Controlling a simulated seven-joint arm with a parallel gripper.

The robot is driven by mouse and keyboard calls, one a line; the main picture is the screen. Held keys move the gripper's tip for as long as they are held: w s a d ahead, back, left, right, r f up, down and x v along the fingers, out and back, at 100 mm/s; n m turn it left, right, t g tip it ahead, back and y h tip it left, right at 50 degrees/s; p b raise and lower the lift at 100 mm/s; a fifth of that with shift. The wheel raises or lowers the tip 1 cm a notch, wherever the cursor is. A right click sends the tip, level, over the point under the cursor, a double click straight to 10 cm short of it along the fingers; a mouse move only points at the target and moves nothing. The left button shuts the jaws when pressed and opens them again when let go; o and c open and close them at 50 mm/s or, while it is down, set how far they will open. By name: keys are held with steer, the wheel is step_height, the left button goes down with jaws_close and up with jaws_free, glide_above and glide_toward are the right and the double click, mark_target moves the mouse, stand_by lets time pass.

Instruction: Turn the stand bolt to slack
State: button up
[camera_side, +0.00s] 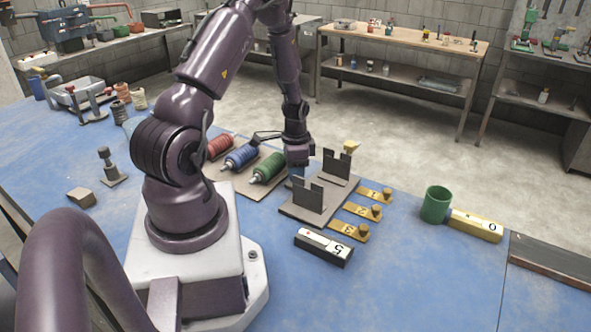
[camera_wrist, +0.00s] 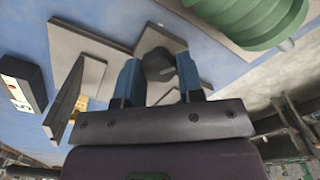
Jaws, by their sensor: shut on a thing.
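The grey stand (camera_side: 310,200), with two notched uprights on a flat base, is on the blue table; parts of it show in the wrist view (camera_wrist: 85,42). My gripper (camera_side: 296,177) reaches down at its left side, next to the green spool. In the wrist view, the blue fingers of my gripper (camera_wrist: 160,72) are on either side of the dark stand bolt (camera_wrist: 158,63) and shut on it. The bolt has a knob-like head over a light grey plate. The bolt is hidden behind my gripper in the side view, so its turn angle cannot be told there.
Red (camera_side: 221,146), blue (camera_side: 242,156) and green (camera_side: 268,168) spools lie left of the stand. Numbered brass tags (camera_side: 370,212), a black block marked 5 (camera_side: 323,246), a green cup (camera_side: 436,204) and a yellow block marked 0 (camera_side: 476,224) lie to the right.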

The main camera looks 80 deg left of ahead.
steer(key=n, duration=1.2)
steer(key=shift+n, duration=0.4)
steer(key=n, duration=0.6)
steer(key=shift+w, duration=0.1)
steer(key=n, duration=0.5)
steer(key=shift+n, duration=0.4)
steer(key=o, duration=0.9)
steer(key=shift+r, duration=0.15)
